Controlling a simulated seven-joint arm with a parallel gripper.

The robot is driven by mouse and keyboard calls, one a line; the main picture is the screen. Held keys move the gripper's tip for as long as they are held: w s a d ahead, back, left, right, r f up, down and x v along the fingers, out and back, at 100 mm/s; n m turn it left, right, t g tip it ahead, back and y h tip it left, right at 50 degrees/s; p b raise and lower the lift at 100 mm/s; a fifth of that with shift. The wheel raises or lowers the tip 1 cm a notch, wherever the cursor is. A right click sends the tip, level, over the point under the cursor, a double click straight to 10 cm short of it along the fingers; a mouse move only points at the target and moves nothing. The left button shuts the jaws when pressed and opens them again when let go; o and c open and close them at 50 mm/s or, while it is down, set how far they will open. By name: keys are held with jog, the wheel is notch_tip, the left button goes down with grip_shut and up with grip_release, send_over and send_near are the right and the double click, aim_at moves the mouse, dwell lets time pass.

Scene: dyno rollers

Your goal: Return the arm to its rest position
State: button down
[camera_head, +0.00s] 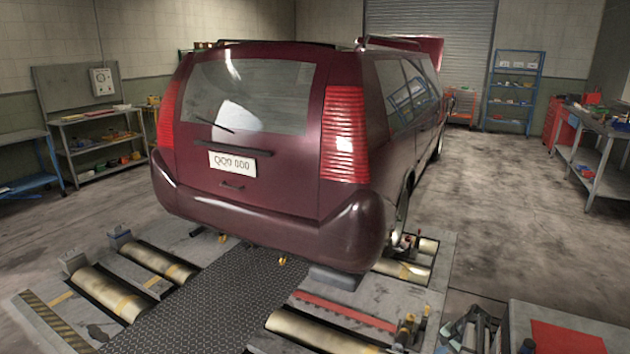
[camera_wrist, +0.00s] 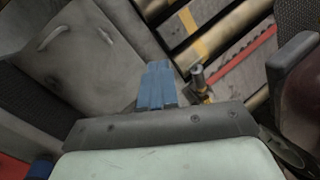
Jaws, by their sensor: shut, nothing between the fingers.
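My gripper (camera_wrist: 158,70) shows in the wrist view, where its two blue fingers lie together, shut with nothing between them. They point down over the grey floor plates beside the rollers (camera_wrist: 215,30). A small upright metal fitting (camera_wrist: 198,78) shows just right of the fingers, and I cannot tell how far below them it is. In the head view I cannot make out the gripper clearly; a dark jointed shape (camera_head: 470,326) at the bottom edge may be part of my arm.
A dark red car (camera_head: 250,190) stands over the dyno rollers (camera_head: 112,292) with a ribbed black walkway (camera_head: 215,300) between them. A grey-topped cart with a red mat (camera_head: 566,338) is at the lower right. Shelves (camera_head: 100,143) and a workbench (camera_head: 595,160) line the walls. Open floor (camera_head: 520,220) lies right of the car.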

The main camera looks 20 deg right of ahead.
jog(key=w+a+r+n+g+h, duration=0.1)
jog(key=w+a+n, duration=0.15)
jog(key=a, duration=0.95)
jog(key=w+a+n+g, duration=0.1)
jog(key=a+n, duration=0.3)
jog(key=a, duration=0.8)
jog(key=s+a+r+n+h, duration=0.1)
jog(key=s+a+n, duration=0.25)
jog(key=a, duration=0.75)
jog(key=s+a+r+n+h, duration=0.1)
jog(key=s+a+n, duration=0.25)
jog(key=a, duration=0.75)
jog(key=s+f+g, duration=0.3)
jog(key=s+f, duration=0.7)
jog(key=s, duration=0.4)
jog(key=s+f+g, duration=0.4)
jog(key=s+f, duration=0.6)
jog(key=s, duration=0.5)
jog(key=shift+f+g, duration=0.2)
jog(key=shift+g, duration=0.1)
